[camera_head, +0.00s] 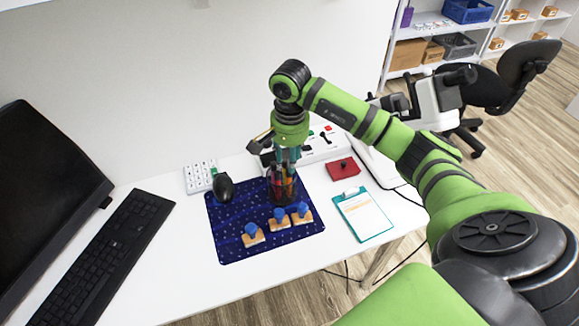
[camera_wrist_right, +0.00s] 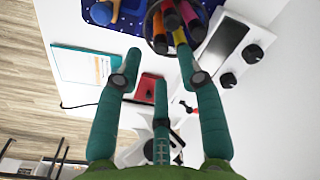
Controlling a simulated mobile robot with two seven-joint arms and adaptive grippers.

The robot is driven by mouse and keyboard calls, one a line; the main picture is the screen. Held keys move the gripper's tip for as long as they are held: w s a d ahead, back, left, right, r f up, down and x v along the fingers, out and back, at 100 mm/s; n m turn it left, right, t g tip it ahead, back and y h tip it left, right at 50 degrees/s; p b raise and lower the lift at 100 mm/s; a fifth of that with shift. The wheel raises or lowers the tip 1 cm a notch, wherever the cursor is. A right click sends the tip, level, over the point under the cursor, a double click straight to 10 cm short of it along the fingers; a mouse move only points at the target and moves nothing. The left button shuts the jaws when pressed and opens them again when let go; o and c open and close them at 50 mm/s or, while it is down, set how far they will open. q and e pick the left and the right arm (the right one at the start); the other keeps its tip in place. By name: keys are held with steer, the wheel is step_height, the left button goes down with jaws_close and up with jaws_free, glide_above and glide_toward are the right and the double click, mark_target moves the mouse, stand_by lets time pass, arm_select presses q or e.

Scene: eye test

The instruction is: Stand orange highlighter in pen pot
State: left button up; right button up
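The pen pot (camera_head: 282,198) is a dark mesh-like cup on the blue patterned mat, holding several pens in red and orange tones. In the right wrist view the pot's dark rim (camera_wrist_right: 150,30) is at the top, with dark pink, yellow and orange sticks in it. An orange stick (camera_wrist_right: 180,37) stands among them, by the right fingertip; I cannot tell surely that it is the highlighter. My right gripper (camera_head: 287,158) is just above the pot, pointing down. Its teal fingers (camera_wrist_right: 158,58) are spread with nothing between them. My left gripper is not in view.
Blue-knobbed wooden stamps (camera_head: 277,217) and a dark rounded object (camera_head: 223,187) are on the mat (camera_head: 235,240). A red box (camera_head: 343,168) and a clipboard (camera_head: 362,217) lie to the right. A keyboard (camera_head: 105,262) and monitor (camera_head: 45,185) are left. White table shows between.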

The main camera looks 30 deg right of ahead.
step_height(320, 180, up, 8)
steer(key=b, duration=0.1)
steer(key=shift+s+b, duration=0.2)
steer(key=shift+b, duration=0.1)
steer(key=shift+r, duration=0.1)
